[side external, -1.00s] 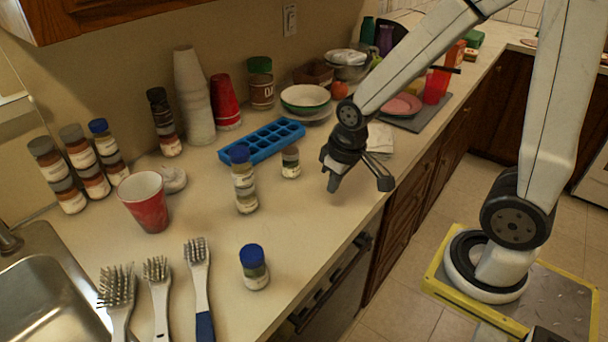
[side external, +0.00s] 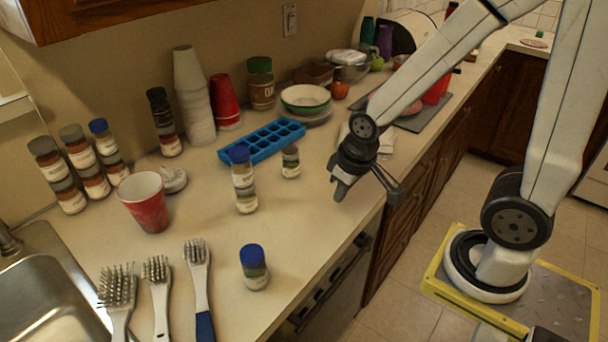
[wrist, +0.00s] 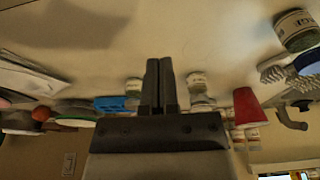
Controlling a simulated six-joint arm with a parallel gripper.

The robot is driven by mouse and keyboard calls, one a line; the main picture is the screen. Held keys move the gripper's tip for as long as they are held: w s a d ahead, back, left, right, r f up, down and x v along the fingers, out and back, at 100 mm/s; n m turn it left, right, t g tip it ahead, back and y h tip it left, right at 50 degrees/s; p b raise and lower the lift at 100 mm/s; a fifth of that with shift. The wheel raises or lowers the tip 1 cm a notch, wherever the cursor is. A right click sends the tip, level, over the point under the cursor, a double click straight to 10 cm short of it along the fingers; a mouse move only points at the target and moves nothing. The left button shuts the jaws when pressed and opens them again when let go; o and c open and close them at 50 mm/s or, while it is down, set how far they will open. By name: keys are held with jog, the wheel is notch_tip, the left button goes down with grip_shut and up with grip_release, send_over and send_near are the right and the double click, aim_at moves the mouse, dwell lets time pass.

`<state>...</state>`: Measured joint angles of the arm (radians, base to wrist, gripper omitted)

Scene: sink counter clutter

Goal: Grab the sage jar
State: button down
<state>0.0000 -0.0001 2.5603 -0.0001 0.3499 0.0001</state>
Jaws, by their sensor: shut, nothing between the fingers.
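A short jar with a blue lid and greenish contents (side external: 254,268) stands alone near the counter's front edge. In the wrist view it appears at the top right (wrist: 296,30), with a partly readable label that seems to end in "GE", which fits sage. Another small jar with a dark lid (side external: 290,162) stands beside the ice tray. Two stacked jars with a blue lid on top (side external: 243,180) stand between them. My gripper (side external: 340,193) is shut and empty above the counter's front edge, to the right of all these jars and apart from them. Its closed fingers (wrist: 158,68) show in the wrist view.
A blue ice tray (side external: 262,142) lies behind the small jar. Several brushes (side external: 199,270) lie left of the front jar, near the sink (side external: 40,290). A red cup (side external: 145,203), jar stacks (side external: 56,175) and cup stacks (side external: 193,95) stand farther back. Counter between gripper and front jar is clear.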

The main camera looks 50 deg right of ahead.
grip_release()
